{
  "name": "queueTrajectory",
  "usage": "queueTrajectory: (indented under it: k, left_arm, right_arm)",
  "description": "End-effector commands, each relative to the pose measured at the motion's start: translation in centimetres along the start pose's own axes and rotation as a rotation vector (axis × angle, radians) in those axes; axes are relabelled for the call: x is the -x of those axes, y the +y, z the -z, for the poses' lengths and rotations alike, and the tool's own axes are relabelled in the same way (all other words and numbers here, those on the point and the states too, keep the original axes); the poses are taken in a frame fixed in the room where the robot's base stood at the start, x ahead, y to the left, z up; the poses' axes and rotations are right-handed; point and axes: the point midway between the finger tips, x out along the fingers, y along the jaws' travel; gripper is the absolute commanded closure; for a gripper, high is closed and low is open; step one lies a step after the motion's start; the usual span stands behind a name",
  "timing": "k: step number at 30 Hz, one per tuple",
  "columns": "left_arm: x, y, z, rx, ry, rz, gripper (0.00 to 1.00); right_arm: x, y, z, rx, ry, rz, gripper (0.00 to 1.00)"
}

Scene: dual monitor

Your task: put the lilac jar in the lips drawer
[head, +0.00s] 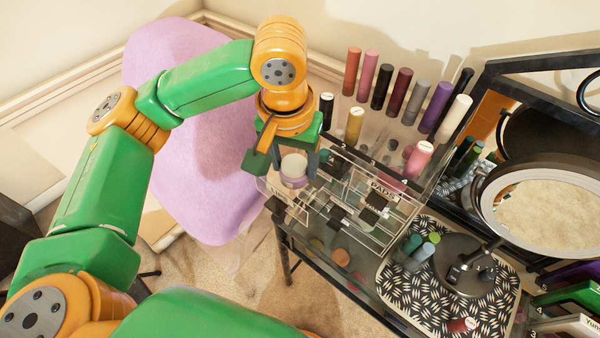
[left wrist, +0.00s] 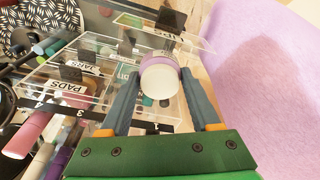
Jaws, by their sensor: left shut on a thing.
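The lilac jar (head: 292,181) has a white lid and is held between the fingers of my left gripper (head: 289,170). In the left wrist view the jar (left wrist: 158,80) sits between the two grey fingertips, lid toward the camera. The jar is over the left end of the clear drawer unit (head: 372,232), where a clear drawer (head: 287,207) stands pulled out. I cannot tell whether the jar is above this drawer's rim or inside it. My right gripper is out of view.
Several upright tubes (head: 402,90) stand behind the unit, and a pink tube (head: 418,160) stands close to it. A round mirror (head: 540,195) and patterned mat (head: 485,305) are at the right. A lilac covered seat (head: 190,130) is at the left.

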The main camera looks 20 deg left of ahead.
Motion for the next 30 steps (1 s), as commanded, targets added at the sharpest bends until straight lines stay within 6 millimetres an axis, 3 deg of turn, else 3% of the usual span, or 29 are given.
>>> queueTrajectory:
  k: [7, 12, 13, 16, 26, 30]
  left_arm:
    - [-4.0, 0.0, -0.7, 0.001, -0.002, 0.0, 0.91]
    - [-4.4, 0.0, -0.7, 0.0, 0.0, -0.001, 0.91]
    - [-4.4, 0.0, -0.7, 0.0, 0.0, -0.001, 0.34]
    - [-4.3, 0.0, -0.7, 0.0, 0.0, -0.001, 0.07]
    - [-3.9, 0.0, -0.6, 0.001, 0.002, -0.001, 0.07]
    - [-0.9, 0.1, -0.6, -0.001, 0.006, -0.003, 0.07]
  right_arm:
    - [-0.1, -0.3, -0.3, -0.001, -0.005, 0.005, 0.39]
    - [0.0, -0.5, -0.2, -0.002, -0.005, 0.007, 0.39]
    - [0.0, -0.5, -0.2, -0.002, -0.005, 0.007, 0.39]
    - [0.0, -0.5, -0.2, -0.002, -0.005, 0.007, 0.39]
    - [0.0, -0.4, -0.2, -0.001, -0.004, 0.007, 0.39]
    - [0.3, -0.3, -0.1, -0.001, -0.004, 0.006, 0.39]
